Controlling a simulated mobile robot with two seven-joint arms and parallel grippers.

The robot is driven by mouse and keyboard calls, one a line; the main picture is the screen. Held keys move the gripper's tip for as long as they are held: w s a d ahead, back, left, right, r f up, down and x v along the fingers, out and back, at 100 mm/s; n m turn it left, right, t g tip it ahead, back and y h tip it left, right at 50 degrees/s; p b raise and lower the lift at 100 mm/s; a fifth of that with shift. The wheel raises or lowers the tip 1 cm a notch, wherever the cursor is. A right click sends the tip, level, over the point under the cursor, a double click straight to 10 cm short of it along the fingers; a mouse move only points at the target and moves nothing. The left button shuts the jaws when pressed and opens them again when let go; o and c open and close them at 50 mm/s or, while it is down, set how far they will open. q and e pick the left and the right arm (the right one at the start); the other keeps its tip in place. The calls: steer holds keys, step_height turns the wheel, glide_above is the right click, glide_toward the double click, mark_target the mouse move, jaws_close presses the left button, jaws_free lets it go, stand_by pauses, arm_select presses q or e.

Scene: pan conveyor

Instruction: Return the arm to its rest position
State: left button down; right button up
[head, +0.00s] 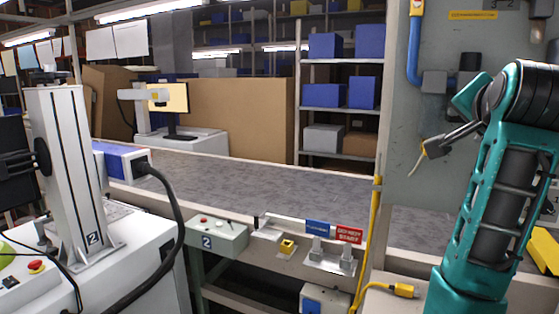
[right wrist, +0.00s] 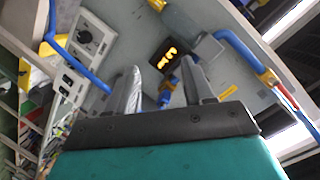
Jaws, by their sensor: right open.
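My right arm (head: 505,200), teal with black joints, rises at the right edge of the head view, bent at the top in front of the grey cabinet. My right gripper (right wrist: 161,70) shows in the right wrist view with its two grey fingers apart. My left arm and gripper are not in view.
A grey conveyor belt (head: 250,185) runs across the middle and looks bare. A grey cabinet (head: 420,200) stands close beside my right arm. A control box (head: 215,236) and a white machine (head: 110,260) are on the near side. Blue bins (head: 325,95) fill shelves behind.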

steer(key=s+a+f+n+g+y, duration=0.1)
steer(key=s+a+f+n, duration=0.15)
steer(key=f, duration=0.65)
steer(key=s+a+f+n+g+y, duration=0.1)
steer(key=f+n+g, duration=0.15)
steer(key=f, duration=0.75)
steer(key=s+a+f+n+y, duration=0.1)
steer(key=s+a+f+n, duration=0.15)
steer(key=f, duration=0.65)
steer(key=s+a+f+n+g+y, duration=0.2)
steer(key=s+a+f+n+g, duration=0.15)
steer(key=s+f, duration=0.65)
steer(key=s+a+f+n+g+y, duration=0.25)
steer(key=s+a+f+n, duration=0.2)
steer(key=s+f, duration=0.55)
steer(key=w+a+f+t+y, duration=0.1)
steer(key=w+a+f+t, duration=0.1)
steer(key=w+f+t, duration=0.3)
steer(key=shift+w+a+f+n+t, duration=0.25)
steer(key=shift+a+f+n+t, duration=0.15)
steer(key=shift+f+t, duration=0.7)
steer(key=shift+f, duration=0.15)
